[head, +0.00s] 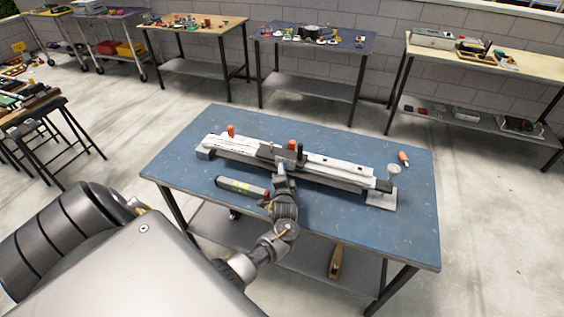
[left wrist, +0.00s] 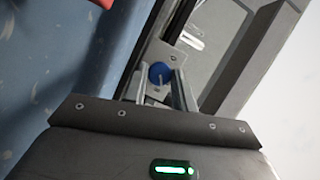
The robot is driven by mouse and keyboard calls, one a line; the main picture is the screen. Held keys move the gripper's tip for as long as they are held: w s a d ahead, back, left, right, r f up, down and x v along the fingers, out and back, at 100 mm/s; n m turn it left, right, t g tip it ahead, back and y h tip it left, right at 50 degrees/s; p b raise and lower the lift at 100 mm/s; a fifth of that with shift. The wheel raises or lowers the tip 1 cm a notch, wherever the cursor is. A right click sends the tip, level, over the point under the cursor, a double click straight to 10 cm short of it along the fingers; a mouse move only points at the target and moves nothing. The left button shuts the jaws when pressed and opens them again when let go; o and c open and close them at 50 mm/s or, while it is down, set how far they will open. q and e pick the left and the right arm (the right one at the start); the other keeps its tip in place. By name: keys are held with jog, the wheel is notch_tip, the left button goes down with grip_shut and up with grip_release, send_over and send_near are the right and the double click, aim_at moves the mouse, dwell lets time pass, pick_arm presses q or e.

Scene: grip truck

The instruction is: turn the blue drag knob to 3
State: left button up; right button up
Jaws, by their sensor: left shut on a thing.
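The blue drag knob (left wrist: 159,73) shows in the left wrist view, round, with a pale pointer line across its face. It sits on a small grey plate (left wrist: 176,56) with a screw. My left gripper (left wrist: 160,84) is shut on the knob, one finger at each side of it. In the head view my left gripper (head: 282,172) is at the front of the carriage on the long slider rail (head: 335,168); the knob is hidden there. Any number marks around the knob are too small to read. My right gripper is not in view.
The rail lies along a blue table (head: 410,225). A dark box with a yellow-green label (head: 242,187) lies left of my gripper. Orange knobs (head: 292,145) stand on the rail, and an orange-tipped item (head: 404,158) lies at the right. The table's front right is clear.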

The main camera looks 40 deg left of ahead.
pick_arm(q)
jog(key=shift+f+m+t, duration=0.1)
jog(key=shift+m+t, duration=0.2)
jog(key=shift+m, duration=0.2)
jog(key=o, duration=1)
jog(key=shift+d, duration=0.1)
